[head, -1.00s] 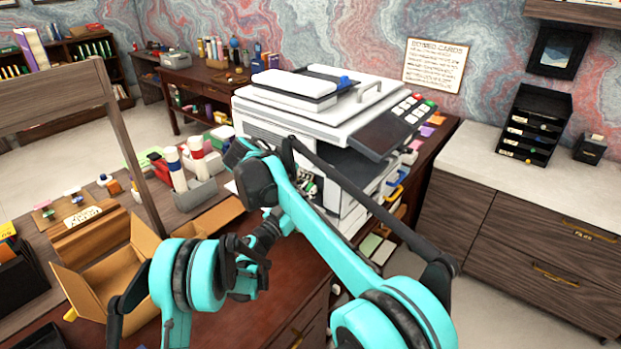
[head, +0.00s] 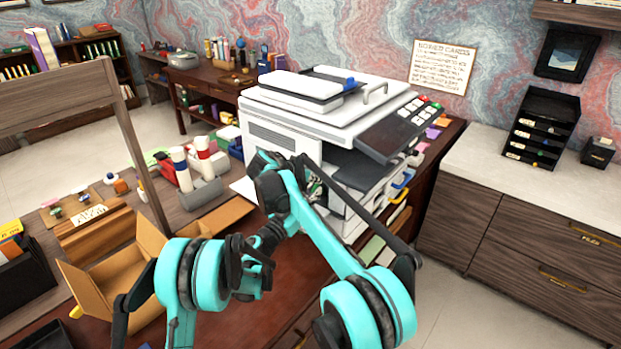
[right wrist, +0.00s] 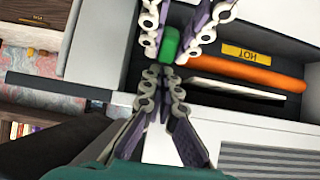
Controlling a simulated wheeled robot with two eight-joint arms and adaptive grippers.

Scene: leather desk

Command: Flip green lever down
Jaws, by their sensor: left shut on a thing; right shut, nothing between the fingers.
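The green lever (right wrist: 170,45) shows in the right wrist view as a small green block inside the printer's dark opening, beside an orange bar (right wrist: 262,68). My right gripper (right wrist: 163,66) is shut with nothing between its fingers; its tips are close to the lever, and I cannot tell if they touch it. In the head view my right arm reaches to the open front of the white printer (head: 318,135), and the lever is hidden there. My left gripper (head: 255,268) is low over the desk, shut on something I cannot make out.
A yellow "HOT" label (right wrist: 246,53) sits by the orange bar. The printer's control panel (head: 388,135) juts out above the opening. An open cardboard box (head: 105,275) stands at left by my left arm. Bare desk lies in front of the printer.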

